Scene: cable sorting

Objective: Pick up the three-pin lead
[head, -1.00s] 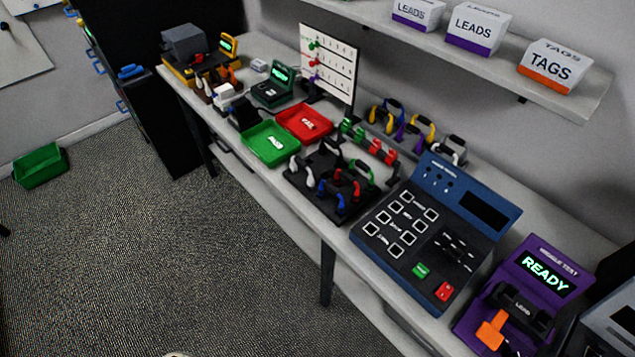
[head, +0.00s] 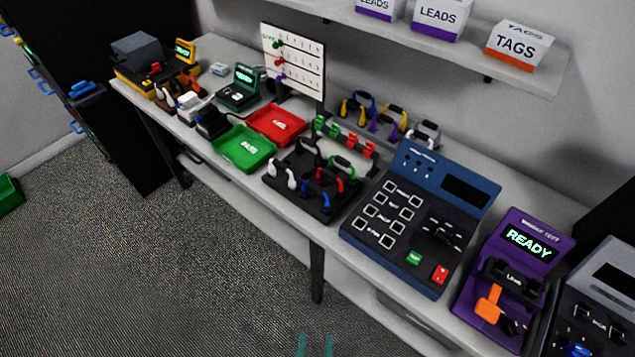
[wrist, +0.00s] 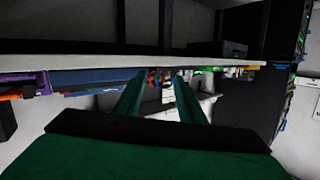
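A black tray (head: 287,197) on the bench holds several small leads with coloured handles: white ones (head: 279,176) at its left, blue and red ones (head: 324,186) at its front right, and a green one (head: 343,161) towards the back. I cannot tell from their size which is the three-pin lead. My gripper (head: 315,346) shows only as two teal fingertips at the bottom edge, in front of the bench and well short of the tray. In the wrist view the two green fingers (wrist: 158,100) are apart with nothing between them.
Green (head: 243,149) and red (head: 277,124) trays stand left of the black tray. A blue tester (head: 415,228) and a purple READY unit (head: 510,275) stand to its right. A rack of coloured leads (head: 374,112) is behind. The carpet (head: 190,270) before the bench is clear.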

